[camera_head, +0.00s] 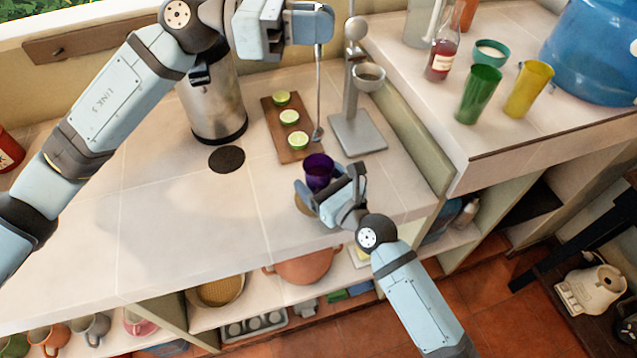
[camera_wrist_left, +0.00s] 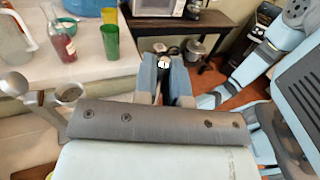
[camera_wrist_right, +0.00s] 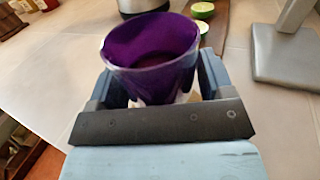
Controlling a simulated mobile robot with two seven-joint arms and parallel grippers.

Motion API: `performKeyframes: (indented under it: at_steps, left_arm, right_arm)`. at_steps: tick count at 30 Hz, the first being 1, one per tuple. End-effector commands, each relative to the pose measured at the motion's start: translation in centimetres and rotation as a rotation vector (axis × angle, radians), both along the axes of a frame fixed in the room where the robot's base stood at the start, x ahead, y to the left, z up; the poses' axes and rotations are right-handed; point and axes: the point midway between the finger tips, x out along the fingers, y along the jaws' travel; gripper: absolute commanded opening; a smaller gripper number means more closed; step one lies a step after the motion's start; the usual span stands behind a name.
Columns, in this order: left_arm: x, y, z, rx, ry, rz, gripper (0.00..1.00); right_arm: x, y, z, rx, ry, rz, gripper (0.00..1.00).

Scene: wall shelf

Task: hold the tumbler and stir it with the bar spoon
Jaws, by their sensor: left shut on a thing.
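The purple tumbler (camera_head: 319,168) is upright near the counter's front edge, and it also shows large in the right wrist view (camera_wrist_right: 152,52). My right gripper (camera_head: 331,188) is around it, one finger on each side, with the jaws wide apart. The tumbler's base is hidden by this gripper. The bar spoon (camera_head: 319,95) hangs upright from my left gripper (camera_head: 316,32), which is shut on its upper end. The spoon's bowl is low, above and beside the tumbler's rim, outside it. In the left wrist view the spoon's end (camera_wrist_left: 165,61) shows between the fingers.
A wooden board (camera_head: 272,127) with lime halves lies behind the tumbler. A metal stand (camera_head: 358,133) with a small cup is to the right, close to the spoon. A steel canister (camera_head: 213,105) stands left. The counter's left front is clear.

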Motion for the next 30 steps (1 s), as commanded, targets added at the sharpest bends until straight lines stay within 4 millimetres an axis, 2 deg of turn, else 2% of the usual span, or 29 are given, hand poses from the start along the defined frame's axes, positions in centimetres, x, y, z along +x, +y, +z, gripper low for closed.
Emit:
performKeyframes:
  at_steps: [10,14,24,30]
  left_arm:
    - [0.0,0.0,0.0,0.000,0.000,0.000,0.00]
    - [0.0,0.0,0.0,0.000,0.000,0.000,0.00]
    - [0.0,0.0,0.0,0.000,0.000,0.000,0.00]
    - [0.0,0.0,0.0,0.000,0.000,0.000,0.00]
  right_arm:
    - [-0.1,-0.1,0.0,0.000,0.000,0.000,0.89]
    - [-0.9,-0.8,-0.1,0.000,0.001,0.000,0.89]
    - [-6.3,-5.2,-0.1,-0.003,0.002,0.001,0.89]
    - [-8.6,-7.1,-0.1,-0.003,0.000,0.000,0.89]
